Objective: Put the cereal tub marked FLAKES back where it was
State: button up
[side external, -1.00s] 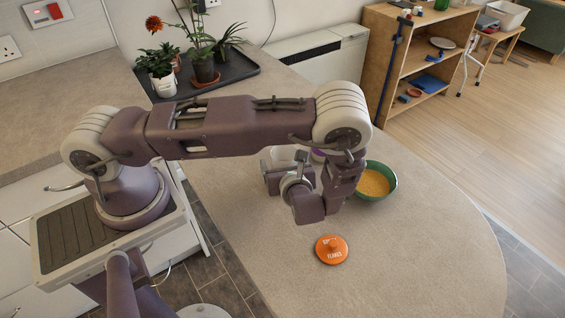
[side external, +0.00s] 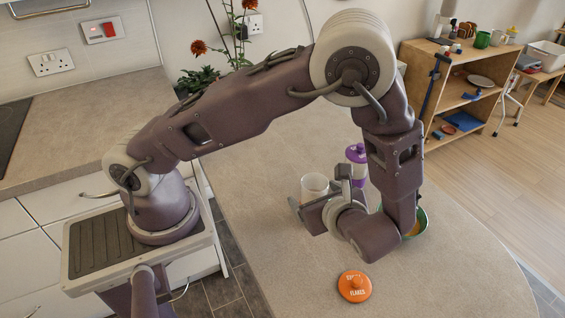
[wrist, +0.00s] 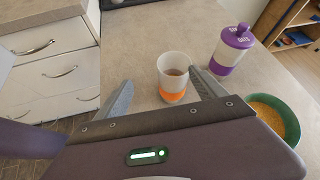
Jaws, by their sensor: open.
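The lidless cereal tub (wrist: 173,66), pale with an orange band, stands upright on the counter; a little brownish content shows inside. It also shows in the side view (side external: 315,184), partly hidden by my gripper. Its lettering is not visible. The orange lid marked FLAKES (side external: 354,288) lies on the counter nearer the side camera. My gripper (side external: 318,191) is open and empty beside the tub. In the wrist view its fingers (wrist: 160,76) lie on either side of the tub in the picture, without clear contact; I cannot tell how far they reach around it.
A purple-lidded tub (wrist: 231,50) stands right of the open tub. A green bowl of yellow cereal (wrist: 273,113) sits nearby, partly behind my arm in the side view. Potted plants (side external: 205,80) stand at the back. The front right counter is clear.

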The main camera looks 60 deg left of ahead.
jog(key=s+r+n+t+h, duration=0.1)
jog(key=s+r+n+h, duration=0.4)
jog(key=s+r+n, duration=0.2)
jog(key=s+r+n+t+h, duration=0.2)
jog(key=s+r+n+h, duration=0.4)
jog(key=r+n, duration=0.5)
notch_tip(320, 180, up, 4)
jog(key=shift+s+n, duration=0.3)
jog(key=shift+s, duration=0.65)
